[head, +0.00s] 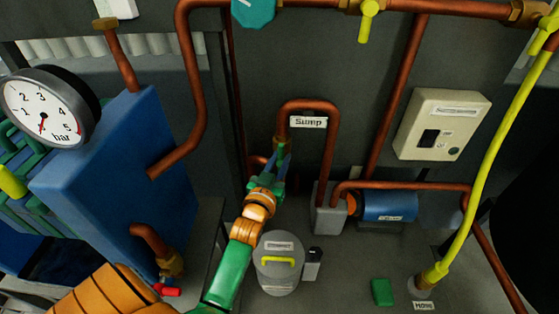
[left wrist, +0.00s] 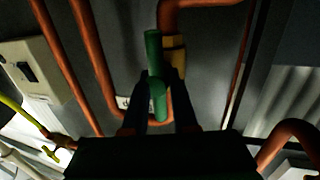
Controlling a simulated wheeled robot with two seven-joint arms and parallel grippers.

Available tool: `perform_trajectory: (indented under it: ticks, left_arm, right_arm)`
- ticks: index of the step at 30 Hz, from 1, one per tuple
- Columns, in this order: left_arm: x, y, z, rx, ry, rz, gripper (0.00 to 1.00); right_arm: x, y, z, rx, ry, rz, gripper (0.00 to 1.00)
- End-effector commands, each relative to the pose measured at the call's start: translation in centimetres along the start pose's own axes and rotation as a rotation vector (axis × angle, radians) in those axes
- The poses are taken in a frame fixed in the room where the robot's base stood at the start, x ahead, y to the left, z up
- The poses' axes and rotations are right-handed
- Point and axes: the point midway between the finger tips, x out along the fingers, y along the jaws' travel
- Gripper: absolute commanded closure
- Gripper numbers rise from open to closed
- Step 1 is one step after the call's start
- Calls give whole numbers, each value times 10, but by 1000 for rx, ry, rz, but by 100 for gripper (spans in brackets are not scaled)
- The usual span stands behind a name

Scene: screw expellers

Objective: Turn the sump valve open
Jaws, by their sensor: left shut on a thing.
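The sump valve's green handle (head: 283,131) sits on the copper pipe to the left of the "Sump" label (head: 308,122). In the left wrist view the green handle (left wrist: 153,52) shows beside a brass fitting (left wrist: 175,58). My left gripper (head: 280,156) reaches up to the valve from below. In the left wrist view its two dark fingers (left wrist: 160,92) lie on either side of the handle's near end, and they are shut on it. The fingers and arm hide part of the valve in the head view. My right gripper is not in view.
A pressure gauge (head: 43,112) and a blue block (head: 115,190) stand at the left. Copper pipes, a blue motor (head: 390,205) and a beige control box (head: 442,125) are to the right.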

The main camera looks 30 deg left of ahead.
Motion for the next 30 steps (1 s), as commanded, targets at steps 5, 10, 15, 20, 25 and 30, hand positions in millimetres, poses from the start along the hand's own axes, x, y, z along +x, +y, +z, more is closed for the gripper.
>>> perform_trajectory:
  ticks: [5,10,15,20,25,30]
  left_arm:
    - [0,1,1,-2,-3,2,100]
    - [0,1,1,-1,-3,1,63]
    - [0,0,0,0,-1,1,63]
    - [-15,1,1,0,-3,1,63]
    - [-52,1,2,-1,-5,0,63]
    - [-70,1,1,-1,-4,2,63]
  right_arm:
    - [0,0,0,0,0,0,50]
    - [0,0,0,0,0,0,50]
    - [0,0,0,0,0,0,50]
    - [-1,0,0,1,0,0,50]
    - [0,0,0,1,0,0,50]
    - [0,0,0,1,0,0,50]
